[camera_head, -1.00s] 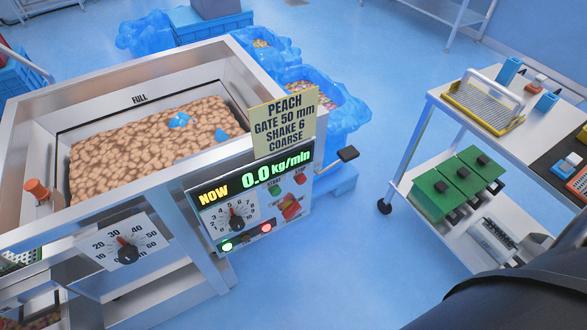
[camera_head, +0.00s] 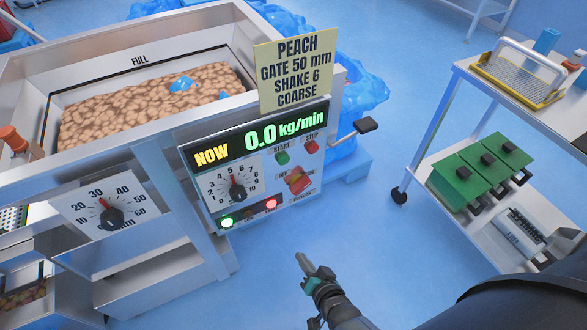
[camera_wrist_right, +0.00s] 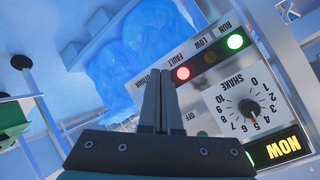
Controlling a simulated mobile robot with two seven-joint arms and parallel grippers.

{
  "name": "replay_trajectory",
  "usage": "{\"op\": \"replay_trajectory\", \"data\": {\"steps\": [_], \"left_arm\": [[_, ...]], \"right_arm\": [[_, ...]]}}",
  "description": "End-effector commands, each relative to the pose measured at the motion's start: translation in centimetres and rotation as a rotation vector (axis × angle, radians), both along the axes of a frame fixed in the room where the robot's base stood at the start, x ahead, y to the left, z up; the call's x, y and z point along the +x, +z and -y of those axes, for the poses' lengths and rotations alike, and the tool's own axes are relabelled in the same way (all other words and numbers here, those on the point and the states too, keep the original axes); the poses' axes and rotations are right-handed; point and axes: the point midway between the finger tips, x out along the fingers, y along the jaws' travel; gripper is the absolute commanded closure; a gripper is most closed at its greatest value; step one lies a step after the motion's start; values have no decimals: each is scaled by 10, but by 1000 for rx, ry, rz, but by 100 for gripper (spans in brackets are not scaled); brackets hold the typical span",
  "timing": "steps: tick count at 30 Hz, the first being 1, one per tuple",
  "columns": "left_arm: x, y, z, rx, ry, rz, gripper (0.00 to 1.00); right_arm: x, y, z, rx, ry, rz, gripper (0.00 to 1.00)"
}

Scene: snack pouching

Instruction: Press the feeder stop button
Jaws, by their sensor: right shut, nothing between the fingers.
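The feeder's control panel (camera_head: 250,170) faces me in the head view, with a display reading 0.0 kg/min. The red stop button (camera_head: 311,147) is at its upper right, to the right of the green start button (camera_head: 281,158). My right gripper (camera_head: 305,262) is shut and empty, below and apart from the panel. In the right wrist view the shut fingers (camera_wrist_right: 160,85) stand in front of the panel, which appears upside down with its shake dial (camera_wrist_right: 246,107); the stop button is not visible there. My left gripper is not in view.
A red switch (camera_head: 298,180) sits below the buttons. A yellow sign (camera_head: 294,72) stands above the panel. A black-ended lever (camera_head: 366,125) sticks out to the right. A cart (camera_head: 480,185) with green boxes stands further right. Blue floor lies open between feeder and cart.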

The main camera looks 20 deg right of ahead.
Motion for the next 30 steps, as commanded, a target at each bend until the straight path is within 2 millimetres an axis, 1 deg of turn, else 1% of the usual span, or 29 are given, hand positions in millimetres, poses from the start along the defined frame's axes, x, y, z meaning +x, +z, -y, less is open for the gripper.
{"op": "replay_trajectory", "data": {"steps": [1,3,5,6,9,13,15,18,23,30], "left_arm": [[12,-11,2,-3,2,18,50],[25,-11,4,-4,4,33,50],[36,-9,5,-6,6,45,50],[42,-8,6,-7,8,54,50],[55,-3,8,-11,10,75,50],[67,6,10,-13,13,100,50],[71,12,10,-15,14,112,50],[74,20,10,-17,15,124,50],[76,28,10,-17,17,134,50],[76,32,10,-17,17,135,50]], "right_arm": [[22,3,4,67,-64,97,100],[45,23,12,167,-152,227,100],[61,41,20,255,-221,339,100],[70,53,27,313,-265,414,100],[85,83,45,466,-365,602,100],[89,118,71,655,-470,830,100],[86,132,84,744,-510,935,100],[80,148,98,845,-553,1053,100],[73,162,111,933,-583,1157,100],[71,167,113,950,-590,1177,100]]}}
